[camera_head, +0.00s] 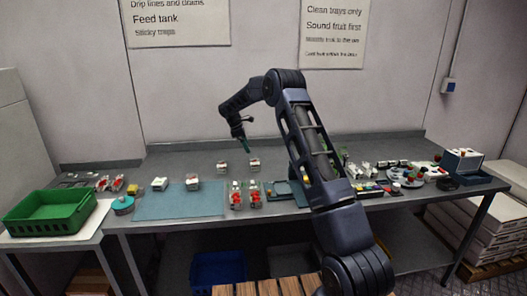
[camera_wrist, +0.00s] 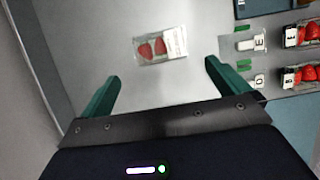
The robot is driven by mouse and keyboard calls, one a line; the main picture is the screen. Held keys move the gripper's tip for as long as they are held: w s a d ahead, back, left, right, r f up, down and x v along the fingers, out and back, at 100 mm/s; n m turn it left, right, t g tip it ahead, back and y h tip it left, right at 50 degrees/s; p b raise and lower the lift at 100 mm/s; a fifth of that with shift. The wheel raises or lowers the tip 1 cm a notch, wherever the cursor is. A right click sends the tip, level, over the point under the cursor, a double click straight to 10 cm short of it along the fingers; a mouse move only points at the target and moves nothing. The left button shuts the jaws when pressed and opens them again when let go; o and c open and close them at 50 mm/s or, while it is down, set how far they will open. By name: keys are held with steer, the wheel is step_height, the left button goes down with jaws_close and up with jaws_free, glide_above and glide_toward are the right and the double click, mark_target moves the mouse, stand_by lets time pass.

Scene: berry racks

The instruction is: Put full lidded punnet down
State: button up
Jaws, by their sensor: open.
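A lidded punnet (camera_wrist: 160,46) with red berries and a white label lies on the grey table in the wrist view, ahead of my fingertips and roughly between them. My gripper (camera_wrist: 161,72) is open, with its two green fingers wide apart and nothing between them. In the head view my gripper (camera_head: 244,145) hangs above the back of the table. Two small white-labelled punnets stand below it, one on the left (camera_head: 222,168) and one on the right (camera_head: 254,165). I cannot tell which of them the wrist view shows.
Two punnets stand on a blue mat (camera_head: 165,207). Red-berry punnets (camera_head: 236,197) stand right of the mat, at the front. A green crate (camera_head: 50,212) is at far left. Trays and small items crowd the right side, with a blue-white box (camera_head: 463,162). The table's back strip is mostly clear.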

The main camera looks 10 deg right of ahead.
steer(key=s+d+r+m+t+y, duration=0.1)
steer(key=s+d+r+m, duration=0.45)
steer(key=s+r, duration=0.75)
steer(key=s+d+r+m+t+y, duration=0.1)
steer(key=s+d+r+m, duration=0.2)
steer(key=s+d+r, duration=0.75)
steer(key=s+d+f+m+t+y, duration=0.1)
steer(key=s+m, duration=0.3)
steer(key=s, duration=1.4)
steer(key=s+d+f+m+t+y, duration=0.1)
steer(key=s+m, duration=0.4)
steer(key=s, duration=1.3)
step_height(320, 180, down, 3)
steer(key=shift+d+r+t+y, duration=0.2)
steer(key=shift+d+t+y, duration=0.1)
steer(key=shift+d, duration=0.55)
steer(key=shift+m, duration=0.25)
